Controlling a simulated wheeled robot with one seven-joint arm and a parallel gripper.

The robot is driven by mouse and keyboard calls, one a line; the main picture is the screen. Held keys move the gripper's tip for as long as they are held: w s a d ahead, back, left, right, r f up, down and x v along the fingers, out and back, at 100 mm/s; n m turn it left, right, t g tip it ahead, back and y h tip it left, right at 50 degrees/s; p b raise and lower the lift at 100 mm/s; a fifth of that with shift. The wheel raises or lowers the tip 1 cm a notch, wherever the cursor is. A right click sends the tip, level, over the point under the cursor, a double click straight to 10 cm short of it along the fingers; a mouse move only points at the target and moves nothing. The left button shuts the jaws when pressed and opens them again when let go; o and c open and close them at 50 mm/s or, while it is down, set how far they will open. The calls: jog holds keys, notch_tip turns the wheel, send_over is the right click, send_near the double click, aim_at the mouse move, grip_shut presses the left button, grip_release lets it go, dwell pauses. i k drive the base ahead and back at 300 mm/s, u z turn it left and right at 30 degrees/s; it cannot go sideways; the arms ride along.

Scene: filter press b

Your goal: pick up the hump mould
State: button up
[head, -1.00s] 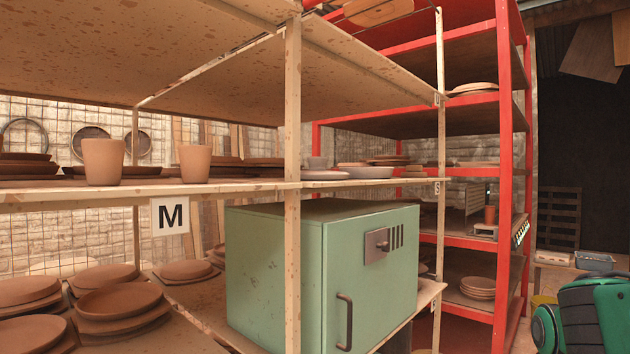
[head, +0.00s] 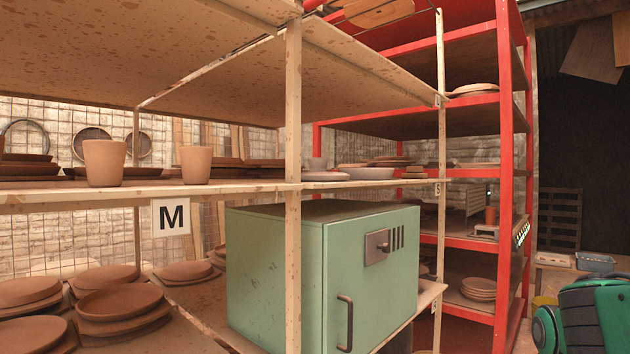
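I cannot pick out a hump mould for certain in the head view. Two upright clay cups, a left one (head: 104,163) and a right one (head: 196,165), stand on the same shelf left of the post. My gripper is not in view.
A green metal cabinet (head: 270,262) stands on the lower shelf. Stacks of clay plates (head: 118,304) fill the lower left. A red rack (head: 506,165) stands at right. A green and black machine (head: 590,316) is at the lower right.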

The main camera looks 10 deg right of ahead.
aim_at(318, 172)
jog(key=u, duration=1.8)
jog(key=k, duration=0.95)
jog(key=z, duration=1.8)
jog(key=i, duration=1)
